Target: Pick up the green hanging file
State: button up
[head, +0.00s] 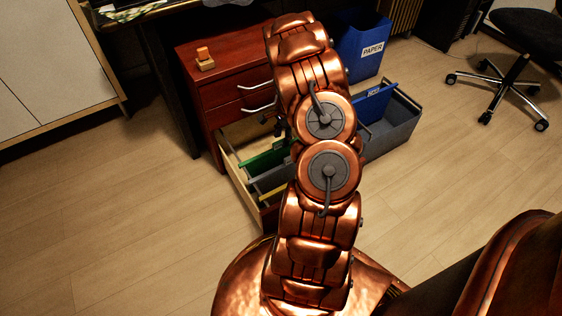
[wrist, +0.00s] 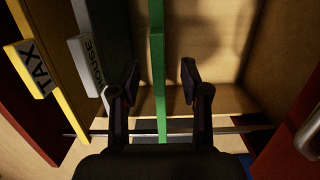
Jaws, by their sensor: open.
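The green hanging file (wrist: 158,60) shows as a thin upright edge in the wrist view. It stands between the two dark fingers of my gripper (wrist: 160,78). The gripper is open, with a gap on each side of the file. In the head view the green file (head: 265,161) hangs in the open bottom drawer (head: 228,158) of the red-brown cabinet. My arm hides part of the drawer and most of the gripper there.
A yellow file (wrist: 58,70) labelled TAX and a grey file labelled HOUSE (wrist: 88,60) hang left of the gripper in the wrist view. A grey crate (head: 400,128) with a blue file (head: 372,102) and a blue PAPER bin (head: 362,62) stand right of the cabinet (head: 220,62).

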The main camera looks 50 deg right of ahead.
jog(key=f, duration=0.1)
jog(key=f+b, duration=0.1)
jog(key=f, duration=0.1)
jog(key=f+b, duration=0.1)
jog(key=f, duration=0.1)
jog(key=shift+a, duration=0.3)
jog(key=shift+r, duration=0.1)
jog(key=shift+c, duration=0.2)
grip_shut()
